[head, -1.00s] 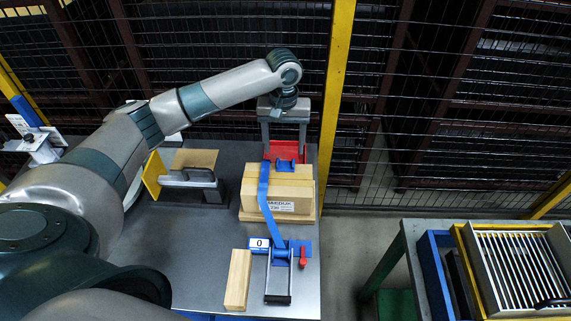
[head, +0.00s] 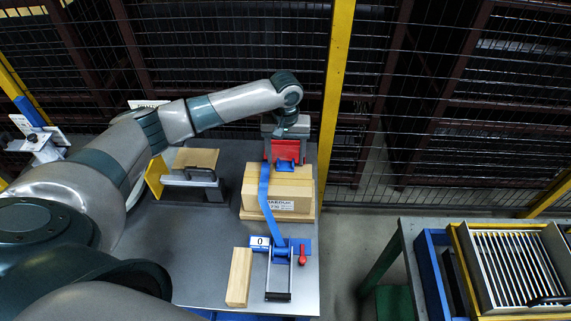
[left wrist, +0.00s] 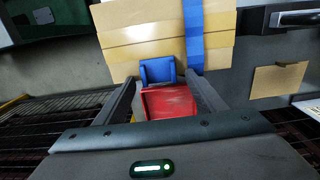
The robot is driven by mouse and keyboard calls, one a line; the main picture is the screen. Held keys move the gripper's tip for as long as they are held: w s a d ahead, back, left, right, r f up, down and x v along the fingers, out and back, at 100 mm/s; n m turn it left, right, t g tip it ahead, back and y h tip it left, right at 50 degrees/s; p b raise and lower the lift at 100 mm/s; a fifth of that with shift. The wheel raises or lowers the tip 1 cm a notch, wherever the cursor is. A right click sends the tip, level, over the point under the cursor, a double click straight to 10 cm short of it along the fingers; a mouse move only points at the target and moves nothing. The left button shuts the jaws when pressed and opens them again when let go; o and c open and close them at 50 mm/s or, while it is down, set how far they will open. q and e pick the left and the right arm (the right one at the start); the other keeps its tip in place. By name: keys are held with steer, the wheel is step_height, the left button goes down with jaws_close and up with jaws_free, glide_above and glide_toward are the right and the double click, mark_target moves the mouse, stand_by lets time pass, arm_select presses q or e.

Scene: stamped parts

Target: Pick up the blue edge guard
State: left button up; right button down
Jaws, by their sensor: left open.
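The blue edge guard (head: 285,165) is a small blue piece at the far top edge of a cardboard box (head: 290,204). It also shows in the left wrist view (left wrist: 157,70), beside the blue strap (left wrist: 194,38) and just in front of a red block (left wrist: 170,103). My left gripper (head: 286,152) is open behind the box. In the left wrist view its two fingers (left wrist: 160,80) stand apart, one on each side of the red block, with their tips near the guard. I see nothing held between them. My right gripper is not in view.
The strap runs over the box to a buckle stand (head: 279,278) at the table's front. A wooden block (head: 239,277) lies beside it. A yellow post (head: 337,90) and mesh fence stand close behind. A second table with a slatted tray (head: 515,265) is at the right.

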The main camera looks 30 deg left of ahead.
mark_target(286, 162)
arm_select(q)
steer(key=c, duration=1.1)
steer(key=shift+r, duration=0.1)
steer(key=shift+r+b, duration=0.35)
steer(key=shift+r, duration=0.25)
step_height(286, 162, up, 2)
steer(key=shift+w+r+b, duration=0.1)
steer(key=shift+r+b, duration=0.05)
steer(key=shift+b, duration=0.35)
steer(key=d+r+b, duration=0.1)
steer(key=d+r, duration=0.1)
steer(key=d, duration=0.2)
steer(key=d+r+b, duration=0.1)
steer(key=d+r, duration=0.2)
steer(key=s+d+r+b, duration=0.1)
steer(key=d+r, duration=0.1)
steer(key=d, duration=0.2)
steer(key=shift+d+r, duration=0.2)
steer(key=shift+d, duration=0.15)
